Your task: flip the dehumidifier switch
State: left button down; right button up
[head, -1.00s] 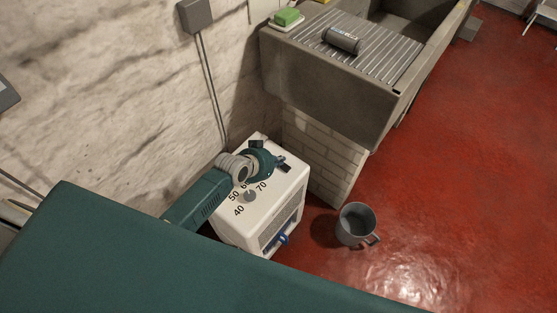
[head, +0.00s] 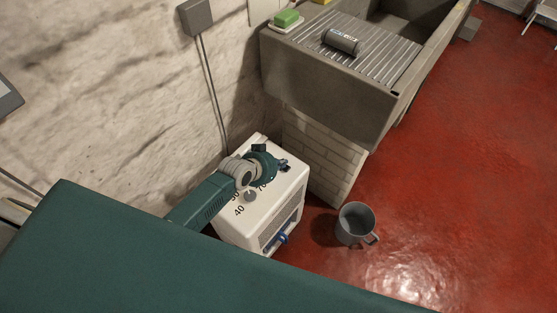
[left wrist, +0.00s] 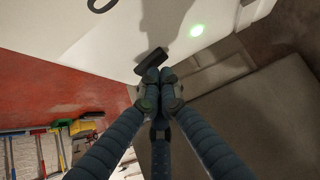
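The white dehumidifier (head: 290,195) stands on the floor against the stone wall. Its top has a grey dial (head: 250,196) with printed numbers, partly covered by my left arm. My left gripper (head: 285,165) is over the far right part of the top. In the left wrist view, a dark switch (left wrist: 151,61) sits at the edge of the white top (left wrist: 110,40), with a lit green light (left wrist: 197,30) nearby. The left fingertips (left wrist: 160,77) are together right at the switch, with nothing seen between them; I cannot tell whether they touch it. My right gripper is not in view.
A stone sink (head: 330,85) on a brick pier (head: 322,150) stands close behind the dehumidifier. A grey bucket (head: 355,222) is on the red floor to its right. A cable (head: 212,90) runs down the wall. Open floor lies to the right.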

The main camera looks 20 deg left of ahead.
pick_arm(q)
jog(key=shift+w+r+p, duration=0.1)
jog(key=shift+r+p, duration=0.35)
jog(key=shift+r, duration=0.05)
jog(key=r+p, duration=0.3)
jog(key=r, duration=0.1)
jog(key=shift+w+a+p, duration=0.15)
jog(key=shift+a+p, duration=0.2)
jog(key=shift+p, duration=0.05)
jog(key=shift+s+a+r+b, duration=0.15)
jog(key=shift+s+a+b, duration=0.15)
jog(key=shift+s+a, duration=0.4)
jog(key=v, duration=0.7)
jog(key=shift+a+r, duration=0.25)
jog(key=shift+a, duration=0.15)
jog(key=shift+s, duration=0.2)
